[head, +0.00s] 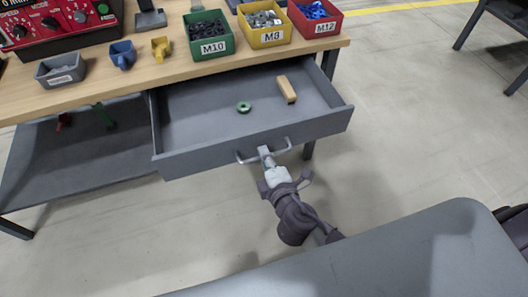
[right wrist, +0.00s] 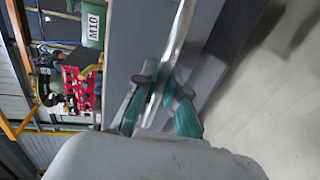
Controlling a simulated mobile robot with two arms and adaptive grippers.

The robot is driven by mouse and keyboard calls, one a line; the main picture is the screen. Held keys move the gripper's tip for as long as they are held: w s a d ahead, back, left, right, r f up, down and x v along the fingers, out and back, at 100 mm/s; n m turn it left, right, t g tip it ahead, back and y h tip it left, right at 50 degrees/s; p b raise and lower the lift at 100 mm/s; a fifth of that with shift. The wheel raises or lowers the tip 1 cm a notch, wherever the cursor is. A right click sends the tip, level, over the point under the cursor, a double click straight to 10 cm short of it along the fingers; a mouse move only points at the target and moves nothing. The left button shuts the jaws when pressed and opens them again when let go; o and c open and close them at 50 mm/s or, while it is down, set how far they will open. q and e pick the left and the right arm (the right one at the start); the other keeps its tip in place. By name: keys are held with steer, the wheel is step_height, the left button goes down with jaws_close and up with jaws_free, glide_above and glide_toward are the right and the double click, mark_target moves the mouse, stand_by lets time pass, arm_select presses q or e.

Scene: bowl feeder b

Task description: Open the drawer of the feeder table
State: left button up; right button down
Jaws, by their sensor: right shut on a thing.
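The grey drawer (head: 205,153) of the feeder table (head: 190,68) stands pulled out, its inside showing in the head view. A green ring (head: 243,107) and a tan wooden block (head: 287,90) lie in it. The bar handle (head: 280,149) is on the drawer's front. My right gripper (head: 265,153) is at the handle, shut on it near its middle. In the right wrist view the two fingers of the gripper (right wrist: 160,105) close around the metal handle bar (right wrist: 178,45). My left gripper is not in view.
A lower shelf (head: 75,150) is at the left. Floor right of the drawer is clear.

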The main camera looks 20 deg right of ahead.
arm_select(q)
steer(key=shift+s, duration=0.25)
arm_select(e)
steer(key=shift+s, duration=0.35)
steer(key=c, duration=1.2)
jaws_free()
steer(key=shift+s, duration=0.1)
steer(key=v, duration=1.1)
steer(key=shift+s, duration=0.35)
